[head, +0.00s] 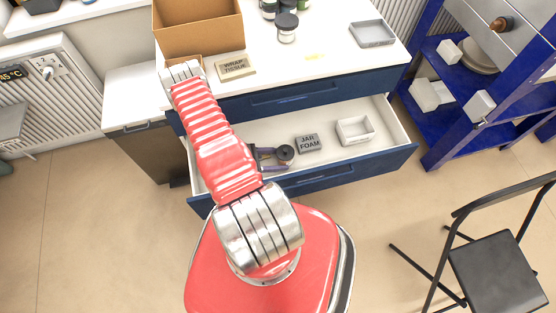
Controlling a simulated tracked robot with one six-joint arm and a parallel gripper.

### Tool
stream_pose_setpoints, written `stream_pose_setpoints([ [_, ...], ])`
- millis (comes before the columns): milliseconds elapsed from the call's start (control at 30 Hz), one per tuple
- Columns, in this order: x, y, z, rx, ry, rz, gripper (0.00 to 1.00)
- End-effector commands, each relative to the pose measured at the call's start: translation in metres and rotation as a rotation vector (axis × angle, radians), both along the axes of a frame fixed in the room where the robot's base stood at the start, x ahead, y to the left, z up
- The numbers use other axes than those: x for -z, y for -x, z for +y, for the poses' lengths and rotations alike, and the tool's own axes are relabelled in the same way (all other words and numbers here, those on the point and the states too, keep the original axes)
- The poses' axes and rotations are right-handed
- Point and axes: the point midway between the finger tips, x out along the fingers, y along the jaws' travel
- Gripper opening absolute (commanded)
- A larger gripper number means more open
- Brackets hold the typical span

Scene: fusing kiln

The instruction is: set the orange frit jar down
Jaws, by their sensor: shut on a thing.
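A jar with a dark round lid (285,153) is in the jaws of my gripper (277,155), which is shut on it. The jar is over or in the open lower drawer (243,132), just left of the grey foam block marked "JAR FOAM" (309,143). I see it mostly from above, so its orange frit hardly shows, and I cannot tell whether its base touches the drawer floor. My red arm hides the drawer's left part.
A white open tray (355,131) sits right of the foam. On the white worktop (300,68) are a cardboard box (197,32), a "WRAP TISSUE" block (236,68), dark-lidded jars (287,28) and a grey tray (372,34). A blue rack (447,128) and black chair (497,270) stand right.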

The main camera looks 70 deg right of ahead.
Motion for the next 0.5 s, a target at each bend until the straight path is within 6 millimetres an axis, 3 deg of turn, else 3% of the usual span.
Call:
stream_pose_setpoints([
  [33, 0.001, 0.0001, -0.0001, 0.0, 0.001, 0.001, 0.42],
  [67, 0.0012, 0.0, -0.0001, 0.0, 0.0, 0.0, 0.55],
  [300, 0.001, 0.0002, 0.0, 0.0, 0.0, 0.0, 0.72],
  [500, 0.0009, 0.0002, 0.0, 0.0, 0.0, 0.0, 0.73],
])
